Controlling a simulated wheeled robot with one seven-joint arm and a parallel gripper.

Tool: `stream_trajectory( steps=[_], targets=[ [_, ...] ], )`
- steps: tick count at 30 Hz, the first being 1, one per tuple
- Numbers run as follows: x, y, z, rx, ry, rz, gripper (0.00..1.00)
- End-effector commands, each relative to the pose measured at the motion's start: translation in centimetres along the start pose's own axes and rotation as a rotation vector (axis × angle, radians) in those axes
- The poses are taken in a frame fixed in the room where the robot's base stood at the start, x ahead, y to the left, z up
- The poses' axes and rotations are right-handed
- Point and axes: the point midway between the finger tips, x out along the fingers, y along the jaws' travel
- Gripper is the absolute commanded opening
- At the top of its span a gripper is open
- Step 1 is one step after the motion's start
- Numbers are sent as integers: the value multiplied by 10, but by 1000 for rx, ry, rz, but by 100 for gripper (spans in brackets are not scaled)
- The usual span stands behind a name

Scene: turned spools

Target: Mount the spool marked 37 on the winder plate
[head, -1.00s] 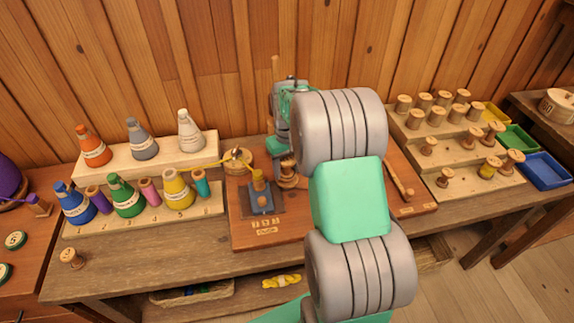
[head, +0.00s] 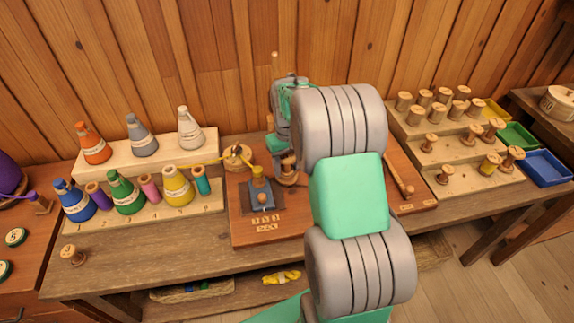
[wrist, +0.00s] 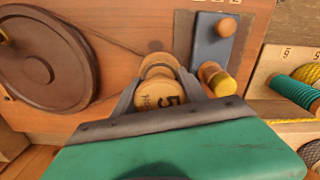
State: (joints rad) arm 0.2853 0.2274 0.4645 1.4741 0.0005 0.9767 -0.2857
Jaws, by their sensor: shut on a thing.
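My gripper (wrist: 160,100) is shut on a pale wooden spool (wrist: 160,92). Its end faces the wrist camera and shows a dark figure like a 5; the rest of the marking is partly covered, so I cannot read 37. In the head view the spool (head: 287,177) is low over the brown winder board (head: 240,228), beside a blue-grey plate (head: 250,197). I cannot tell whether the spool touches the board. The blue-grey plate (wrist: 209,45) carries a wooden knob (wrist: 227,27) and a yellow-wound peg (wrist: 215,80). My arm hides part of the board.
A dark wheel (wrist: 45,60) lies left in the wrist view. A yellow thread runs from the round wooden piece (head: 238,157). Thread cones and small spools stand on the left rack (head: 215,208). A lone spool (head: 72,255) stands front left.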

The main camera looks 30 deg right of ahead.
Motion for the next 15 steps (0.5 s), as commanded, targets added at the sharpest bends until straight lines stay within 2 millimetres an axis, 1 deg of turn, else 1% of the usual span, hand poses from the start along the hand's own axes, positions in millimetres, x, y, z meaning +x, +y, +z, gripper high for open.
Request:
stream_trajectory(
  steps=[9, 15],
  targets=[
    [0, 0, 0, 0, 0, 0, 10],
    [4, 0, 0, 0, 0, 0, 10]
  ],
)
